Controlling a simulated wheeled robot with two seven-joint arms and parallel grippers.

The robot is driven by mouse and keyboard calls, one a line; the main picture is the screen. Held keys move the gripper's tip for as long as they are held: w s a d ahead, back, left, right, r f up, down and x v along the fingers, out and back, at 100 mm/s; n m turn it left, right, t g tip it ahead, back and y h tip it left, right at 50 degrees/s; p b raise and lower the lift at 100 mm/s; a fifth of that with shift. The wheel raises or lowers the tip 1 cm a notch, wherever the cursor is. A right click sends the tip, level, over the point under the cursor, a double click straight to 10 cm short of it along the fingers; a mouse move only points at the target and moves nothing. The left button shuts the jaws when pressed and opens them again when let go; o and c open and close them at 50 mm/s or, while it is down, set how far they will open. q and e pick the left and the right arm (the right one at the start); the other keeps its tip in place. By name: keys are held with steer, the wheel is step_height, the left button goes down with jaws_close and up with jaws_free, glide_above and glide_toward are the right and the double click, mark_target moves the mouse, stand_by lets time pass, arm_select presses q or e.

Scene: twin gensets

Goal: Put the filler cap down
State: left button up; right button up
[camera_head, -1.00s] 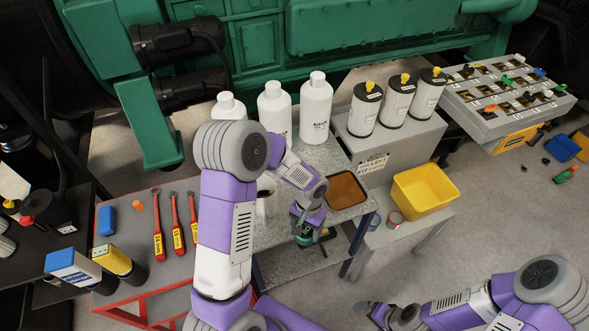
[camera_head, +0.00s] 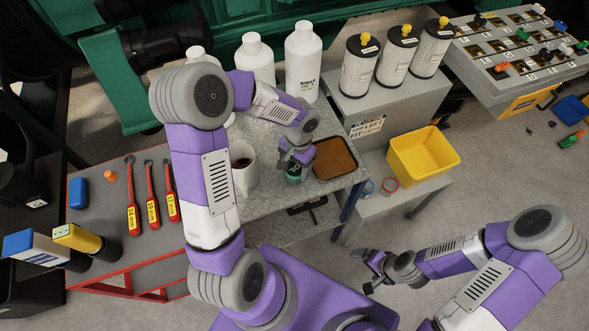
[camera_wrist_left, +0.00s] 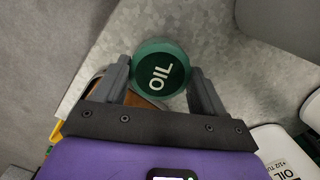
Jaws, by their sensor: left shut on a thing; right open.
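The filler cap is green with "OIL" on its top; it fills the space between the fingers in the left wrist view, where the filler cap (camera_wrist_left: 160,72) is seen from above. In the head view the filler cap (camera_head: 293,173) shows below my left gripper (camera_head: 296,160), over the grey metal table (camera_head: 262,200) near its front edge. My left gripper is shut on it. I cannot tell whether the cap touches the table. My right gripper (camera_head: 366,268) is open and empty, low over the floor at the right.
A brown-filled tray (camera_head: 350,170) is right of the cap, and a white mug (camera_head: 243,178) is left of it. White bottles (camera_head: 303,62) stand behind. A yellow bin (camera_head: 424,155) and filters (camera_head: 397,58) are further right. Wrenches (camera_head: 150,195) lie on the red-framed bench.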

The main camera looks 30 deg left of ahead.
mark_target(296, 168)
arm_select(q)
step_height(296, 168, down, 3)
steer(key=shift+s+r+b, duration=0.1)
steer(key=shift+r+b, duration=0.05)
steer(key=shift+b, duration=0.15)
steer(key=shift+f, duration=0.2)
steer(key=shift+f, duration=0.2)
steer(key=o, duration=1.2)
steer(key=shift+r, duration=0.1)
steer(key=shift+c, duration=0.2)
steer(key=shift+r, duration=0.1)
